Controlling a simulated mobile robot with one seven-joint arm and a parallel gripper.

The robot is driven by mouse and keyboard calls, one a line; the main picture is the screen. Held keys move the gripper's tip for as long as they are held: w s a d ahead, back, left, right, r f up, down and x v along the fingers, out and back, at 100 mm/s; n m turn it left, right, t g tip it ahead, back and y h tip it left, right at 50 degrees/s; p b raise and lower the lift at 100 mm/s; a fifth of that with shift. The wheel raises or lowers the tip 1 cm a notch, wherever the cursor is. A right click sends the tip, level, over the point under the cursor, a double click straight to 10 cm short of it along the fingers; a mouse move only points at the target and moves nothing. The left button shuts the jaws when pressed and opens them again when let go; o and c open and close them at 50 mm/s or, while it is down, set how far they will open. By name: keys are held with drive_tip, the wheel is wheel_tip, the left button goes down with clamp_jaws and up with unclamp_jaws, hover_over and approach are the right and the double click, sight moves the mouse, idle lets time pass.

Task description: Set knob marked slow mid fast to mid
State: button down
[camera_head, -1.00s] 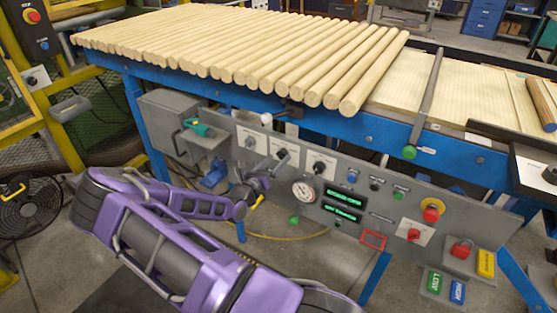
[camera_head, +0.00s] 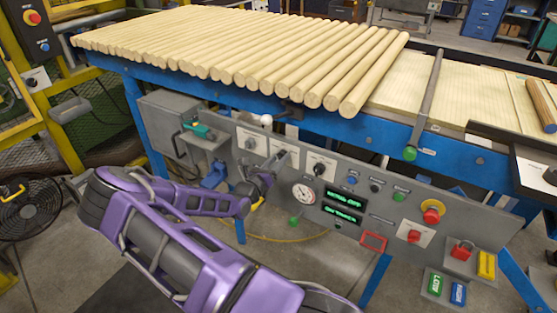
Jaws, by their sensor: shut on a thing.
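A grey control panel (camera_head: 345,176) hangs below the front edge of the blue machine. Its upper left holds a row of three rotary knobs on white plates: a left knob (camera_head: 251,142), a middle knob (camera_head: 284,155) and a right knob (camera_head: 318,168). Their printed marks are too small to read, so I cannot tell which says slow mid fast. My gripper (camera_head: 274,168) reaches up from the lower left and is shut on the middle knob, partly hiding it. The knob's pointing direction is not clear.
A grey box (camera_head: 178,122) stands left of the panel. Wooden rods (camera_head: 230,50) lie on the machine above.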

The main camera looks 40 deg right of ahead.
drive_tip(key=shift+r+m+p, duration=0.1)
drive_tip(key=shift+m+p, duration=0.25)
drive_tip(key=shift+m, duration=0.05)
drive_tip(key=shift+m+p, duration=0.75)
drive_tip(key=shift+m, duration=0.25)
drive_tip(key=m+p, duration=0.1)
drive_tip(key=m, duration=0.2)
drive_tip(key=shift+s+p, duration=0.1)
drive_tip(key=shift+p, duration=0.3)
drive_tip(key=m+p, duration=0.1)
drive_tip(key=m, duration=0.5)
drive_tip(key=shift+c, duration=2.1)
unclamp_jaws()
